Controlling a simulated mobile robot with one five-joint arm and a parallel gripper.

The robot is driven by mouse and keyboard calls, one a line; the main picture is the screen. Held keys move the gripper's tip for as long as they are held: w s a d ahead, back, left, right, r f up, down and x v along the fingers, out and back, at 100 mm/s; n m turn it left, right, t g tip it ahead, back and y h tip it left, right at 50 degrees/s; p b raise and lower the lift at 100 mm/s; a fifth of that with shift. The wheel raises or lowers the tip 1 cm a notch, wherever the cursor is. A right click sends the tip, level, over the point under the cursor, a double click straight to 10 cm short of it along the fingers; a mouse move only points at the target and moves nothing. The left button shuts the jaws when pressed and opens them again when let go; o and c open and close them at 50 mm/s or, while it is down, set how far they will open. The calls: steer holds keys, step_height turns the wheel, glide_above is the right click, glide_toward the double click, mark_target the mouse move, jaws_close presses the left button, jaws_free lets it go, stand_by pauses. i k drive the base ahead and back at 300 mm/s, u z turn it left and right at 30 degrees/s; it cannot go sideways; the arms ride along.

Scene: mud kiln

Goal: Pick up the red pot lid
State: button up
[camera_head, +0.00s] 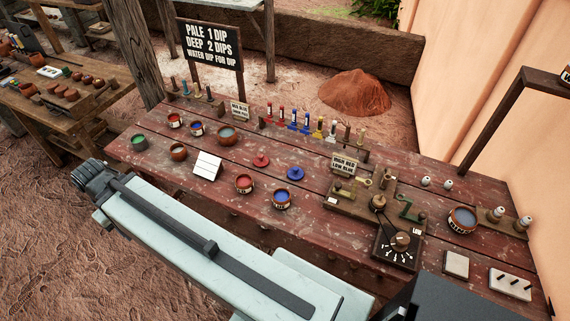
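The red pot lid (261,160) is a small flat red disc with a knob on top. It lies on the worn red wooden table (330,215), near the middle, with nothing on it. A similar blue lid (295,173) lies to its right. My pale arm crosses the lower left of the head view, in front of the table and well apart from the red lid. Its far end is a dark joint at the left; no gripper fingers can be made out.
A pot with red contents (244,184) and one with blue (282,199) stand in front of the lids. A white folded card (207,165) is left of the red lid. Several bottles in a rack (305,125) stand behind. A dial box (397,246) is at right.

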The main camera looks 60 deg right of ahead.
mark_target(261, 160)
steer(key=u, duration=0.2)
steer(key=i, duration=0.85)
steer(key=z, duration=0.1)
